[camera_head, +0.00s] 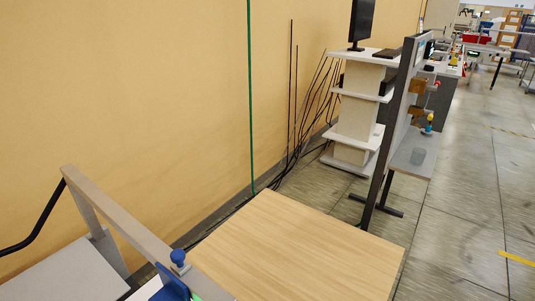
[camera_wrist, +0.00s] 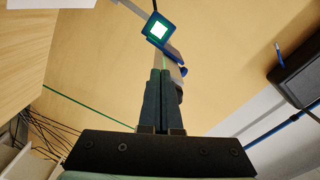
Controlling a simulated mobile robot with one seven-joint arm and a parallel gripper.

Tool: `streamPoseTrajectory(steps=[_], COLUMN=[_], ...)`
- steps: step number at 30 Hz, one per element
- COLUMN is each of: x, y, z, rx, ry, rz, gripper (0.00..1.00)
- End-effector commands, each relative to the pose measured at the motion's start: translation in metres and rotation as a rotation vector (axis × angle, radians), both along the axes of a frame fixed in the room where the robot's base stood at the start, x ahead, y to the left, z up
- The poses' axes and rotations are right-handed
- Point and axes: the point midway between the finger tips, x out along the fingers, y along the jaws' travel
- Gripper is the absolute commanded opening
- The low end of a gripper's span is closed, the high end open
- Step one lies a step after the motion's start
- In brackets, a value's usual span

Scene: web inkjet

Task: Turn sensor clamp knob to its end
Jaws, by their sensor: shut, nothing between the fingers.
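A blue knob (camera_head: 178,258) stands upright on top of a grey rail (camera_head: 128,229) at the lower left of the head view. A blue bracket or housing (camera_head: 170,286) hangs just below it, cut off by the frame's bottom edge. In the wrist view, a blue square sensor (camera_wrist: 149,36) with a bright lit face shows at the top centre. My gripper (camera_wrist: 165,72) is shut and empty, its dark fingertips just below the sensor. Blue parts (camera_wrist: 175,52) show partly behind the fingertips; I cannot tell whether the fingers touch them. My gripper is outside the head view.
A bare wooden tabletop (camera_head: 300,250) lies right of the rail. Dark cables (camera_head: 310,100) hang along the tan wall. A white shelf unit (camera_head: 358,110) and a dark-framed panel (camera_head: 400,120) stand beyond. A dark box-shaped object (camera_wrist: 298,72) is at the wrist view's right.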

Motion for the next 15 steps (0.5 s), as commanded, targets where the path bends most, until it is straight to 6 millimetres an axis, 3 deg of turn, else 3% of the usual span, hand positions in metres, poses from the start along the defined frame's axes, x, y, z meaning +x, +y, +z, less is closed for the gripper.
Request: streamPoseTrajectory(steps=[15], x=[0.0018], y=[-0.0017], z=[0.0035], rx=[0.000], ry=[0.000], rz=[0.000], gripper=[0.00])
